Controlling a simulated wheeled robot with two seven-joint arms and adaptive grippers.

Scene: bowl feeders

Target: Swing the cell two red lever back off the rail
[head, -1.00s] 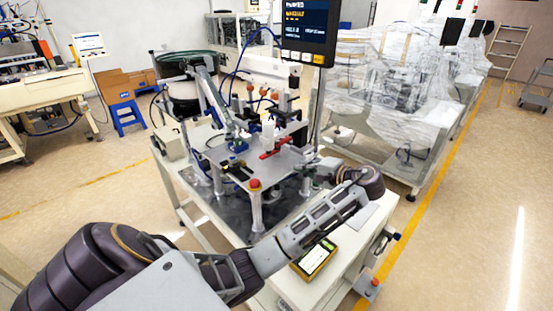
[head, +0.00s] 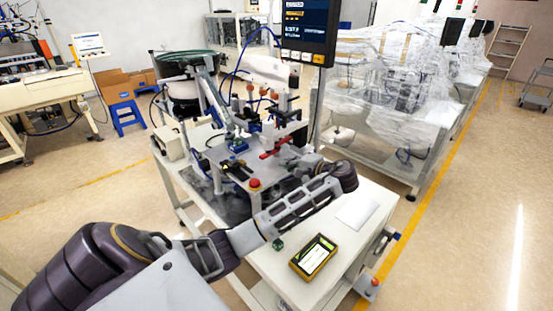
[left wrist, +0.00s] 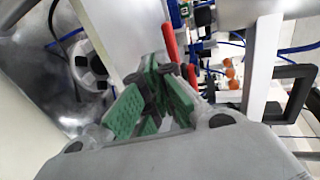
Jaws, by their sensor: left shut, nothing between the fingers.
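The red lever (head: 277,150) lies on the upper plate of the machine cell in the head view, beside a black and grey upright fixture. In the left wrist view a red bar (left wrist: 170,42) stands just beyond my fingertips, with another red piece at its right. My left gripper (left wrist: 155,80) has green finger pads brought together, with nothing held. In the head view my left gripper (head: 304,163) is at the right side of the plate, close to the lever and partly hidden by its wrist. I cannot tell whether it touches the lever. My right gripper is not in view.
A red button (head: 254,183) tops a post at the plate's front corner. A yellow-framed handheld panel (head: 313,257) lies on the white bench. A display (head: 306,32) hangs above the cell. Orange-capped parts (left wrist: 230,72) and a black bracket (left wrist: 296,90) stand right in the wrist view.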

